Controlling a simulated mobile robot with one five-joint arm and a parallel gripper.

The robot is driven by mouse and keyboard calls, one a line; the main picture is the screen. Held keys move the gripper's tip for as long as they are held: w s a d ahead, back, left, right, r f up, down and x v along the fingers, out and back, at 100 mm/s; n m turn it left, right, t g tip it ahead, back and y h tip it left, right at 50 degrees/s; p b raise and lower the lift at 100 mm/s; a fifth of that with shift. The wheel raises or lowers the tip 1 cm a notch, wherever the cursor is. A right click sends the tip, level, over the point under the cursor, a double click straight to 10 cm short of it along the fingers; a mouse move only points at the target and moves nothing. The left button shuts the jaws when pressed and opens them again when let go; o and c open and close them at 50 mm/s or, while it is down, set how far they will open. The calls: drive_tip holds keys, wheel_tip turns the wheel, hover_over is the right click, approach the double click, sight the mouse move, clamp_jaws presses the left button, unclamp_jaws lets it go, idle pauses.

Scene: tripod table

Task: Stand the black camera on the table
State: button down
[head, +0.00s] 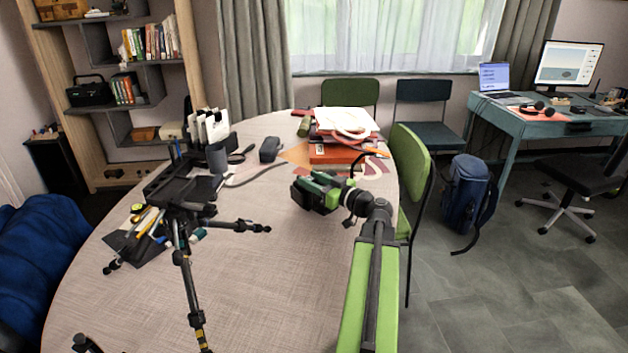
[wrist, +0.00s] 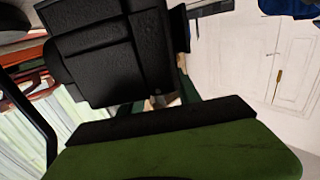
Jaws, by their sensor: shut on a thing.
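The black camera (head: 302,196) is held by my gripper (head: 322,190) over the right half of the table (head: 270,270). In the wrist view the camera (wrist: 115,55) fills the upper left, close against a green finger with a dark pad. My gripper is shut on it. The camera's far side and underside are hidden, and I cannot tell its exact height above the table top.
A black tripod (head: 183,255) with spread legs stands on the left, among pens and a dark pouch (head: 138,248). Red books with papers (head: 332,152) lie behind my gripper. A dark case (head: 270,149) lies further back. The front middle of the table is clear.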

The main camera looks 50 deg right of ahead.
drive_tip(key=shift+f+b, duration=0.55)
drive_tip(key=shift+b, duration=0.05)
idle(0.3)
drive_tip(key=c, duration=0.9)
unclamp_jaws()
drive_tip(key=shift+r, duration=0.1)
drive_tip(key=shift+o, duration=0.7)
